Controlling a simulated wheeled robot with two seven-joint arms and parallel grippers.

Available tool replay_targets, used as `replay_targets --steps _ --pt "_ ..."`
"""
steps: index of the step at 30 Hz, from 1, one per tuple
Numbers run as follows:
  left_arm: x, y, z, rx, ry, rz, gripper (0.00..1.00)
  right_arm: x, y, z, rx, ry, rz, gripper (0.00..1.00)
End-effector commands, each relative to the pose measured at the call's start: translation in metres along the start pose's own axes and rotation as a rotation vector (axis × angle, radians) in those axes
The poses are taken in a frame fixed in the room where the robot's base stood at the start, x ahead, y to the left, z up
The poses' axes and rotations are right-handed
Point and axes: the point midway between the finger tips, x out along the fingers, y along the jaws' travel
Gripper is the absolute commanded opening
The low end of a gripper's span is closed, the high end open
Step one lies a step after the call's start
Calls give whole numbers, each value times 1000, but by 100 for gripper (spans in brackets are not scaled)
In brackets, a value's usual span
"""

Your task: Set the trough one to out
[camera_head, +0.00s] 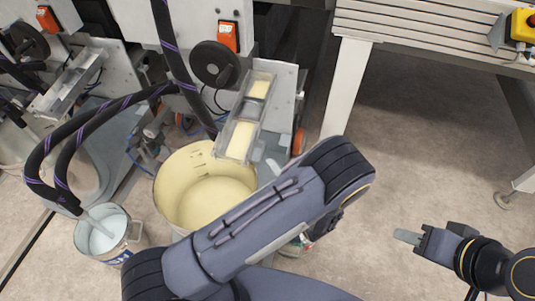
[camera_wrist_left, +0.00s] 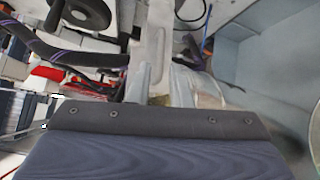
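A clear-walled trough (camera_head: 239,139) holding cream-coloured liquid juts from the machine at the middle of the head view, above a large cream bucket. A second, similar trough (camera_head: 62,92) is at the far left. No label shows which is trough one. My left gripper (camera_head: 275,168) is beside the lower right end of the middle trough, mostly hidden behind my forearm; only a pale fingertip shows. Contact and its opening are unclear. In the left wrist view, pale parts stand close beyond the dark gripper body. My right gripper (camera_head: 408,237) is over bare floor at right, seen side-on.
The large cream bucket (camera_head: 172,178) stands below the middle trough. A smaller metal bucket (camera_head: 88,243) with a hose in it is at lower left. A black handwheel (camera_head: 214,62) and hoses are near the trough. A metal table leg (camera_head: 346,85) stands to the right.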

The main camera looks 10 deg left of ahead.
Motion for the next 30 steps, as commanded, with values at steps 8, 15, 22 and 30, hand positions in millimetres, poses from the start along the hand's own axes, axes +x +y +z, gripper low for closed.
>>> replay_targets --steps 8,15,22,30 --pt "34 -3 0 9 -5 3 18 7 3 4 0 0 0 36" --pt "68 -2 0 7 -4 2 18 13 6 6 0 0 0 36" --pt "77 -1 0 7 -5 0 18 14 6 7 0 0 0 36" --pt "77 -1 1 7 -5 0 5 14 6 7 0 0 0 36"
